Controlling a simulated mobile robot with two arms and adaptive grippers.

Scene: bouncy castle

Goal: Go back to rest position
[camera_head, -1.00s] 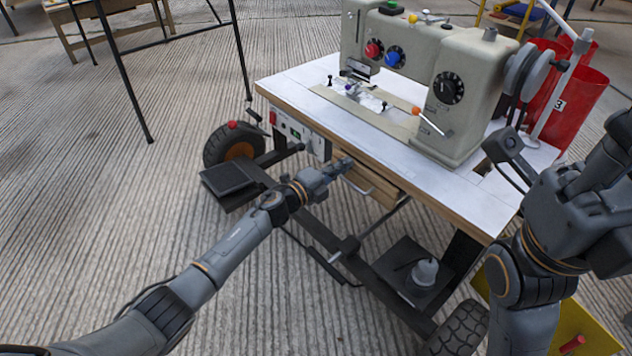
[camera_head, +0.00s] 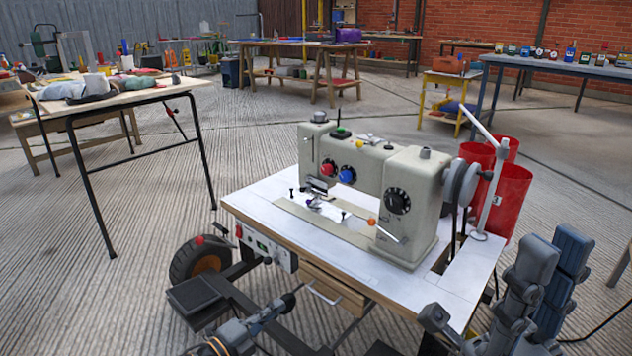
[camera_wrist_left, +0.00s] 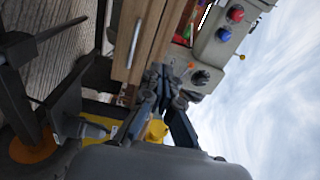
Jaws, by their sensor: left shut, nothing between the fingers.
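My left gripper (camera_head: 288,300) is low in the head view, in front of the sewing table and left of the wooden drawer (camera_head: 340,291) with its metal handle. In the left wrist view my left gripper (camera_wrist_left: 160,72) has its fingers together with nothing held, beside the drawer front (camera_wrist_left: 143,40). My right arm stands folded at the lower right of the head view, near the table's right corner. A dark end part, perhaps my right gripper (camera_head: 435,318), shows beside the table edge; its fingers are not clear.
The white-topped sewing table (camera_head: 262,205) carries a beige sewing machine (camera_head: 408,170). Red bins (camera_head: 512,200) stand behind its right end. A wheel (camera_head: 198,262) is at its left. A black-legged table (camera_head: 150,95) stands farther left, with open floor between.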

